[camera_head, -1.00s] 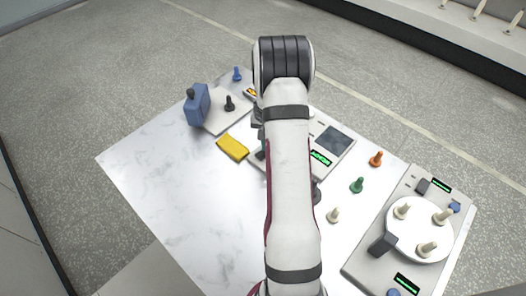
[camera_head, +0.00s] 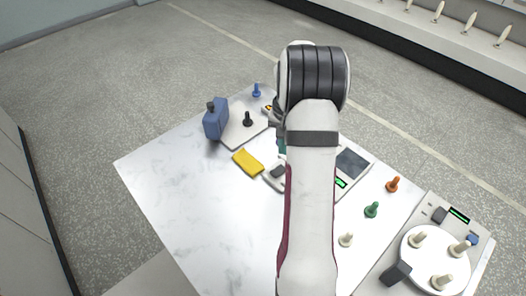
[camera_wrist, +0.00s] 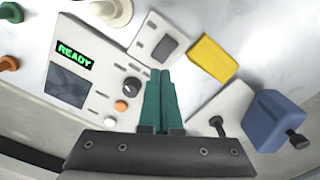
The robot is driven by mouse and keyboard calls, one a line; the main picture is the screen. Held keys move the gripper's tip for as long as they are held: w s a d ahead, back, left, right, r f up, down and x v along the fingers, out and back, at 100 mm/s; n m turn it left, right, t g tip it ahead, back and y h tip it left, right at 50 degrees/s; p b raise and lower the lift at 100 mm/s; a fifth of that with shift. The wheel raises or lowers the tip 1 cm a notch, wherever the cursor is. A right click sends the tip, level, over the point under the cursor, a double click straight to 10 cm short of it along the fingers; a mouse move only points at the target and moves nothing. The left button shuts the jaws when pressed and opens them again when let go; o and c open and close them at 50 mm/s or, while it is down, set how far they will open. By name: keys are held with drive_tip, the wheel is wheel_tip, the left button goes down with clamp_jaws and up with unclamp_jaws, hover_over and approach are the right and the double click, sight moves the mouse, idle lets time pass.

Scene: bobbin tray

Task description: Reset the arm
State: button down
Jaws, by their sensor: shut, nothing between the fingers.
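My gripper (camera_wrist: 160,95) has teal fingers, pressed together and empty in the wrist view. They hang over the table beside a grey device (camera_wrist: 95,75) with a green READY display and a dark knob. In the head view my arm covers most of the gripper and part of that device (camera_head: 352,163); only a bit of teal shows at the arm's left edge. The fingers appear clear of the yellow block (camera_wrist: 213,58), which lies on the white table (camera_head: 200,200) and also shows in the head view (camera_head: 248,163).
A blue box (camera_head: 216,118) with a black knob stands at the far left by a grey plate with a black peg (camera_head: 248,119). Orange (camera_head: 393,184), green (camera_head: 372,209) and cream (camera_head: 346,240) pegs stand right of my arm. A round white tray (camera_head: 412,262) holds cream bobbins.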

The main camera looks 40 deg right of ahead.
drive_tip(key=s+a+r+n, duration=0.2)
drive_tip(key=a+r, duration=0.4)
drive_tip(key=a, duration=0.4)
drive_tip(key=s+a+r+n, duration=0.15)
drive_tip(key=a+r, duration=0.35)
drive_tip(key=a, duration=0.6)
drive_tip(key=s+a+n+y, duration=0.1)
drive_tip(key=s+a+n, duration=0.2)
drive_tip(key=s+a, duration=1)
drive_tip(key=s, duration=0.2)
drive_tip(key=shift+s+a+r+y, duration=0.15)
drive_tip(key=shift+s+r+y, duration=0.2)
drive_tip(key=shift+y, duration=0.05)
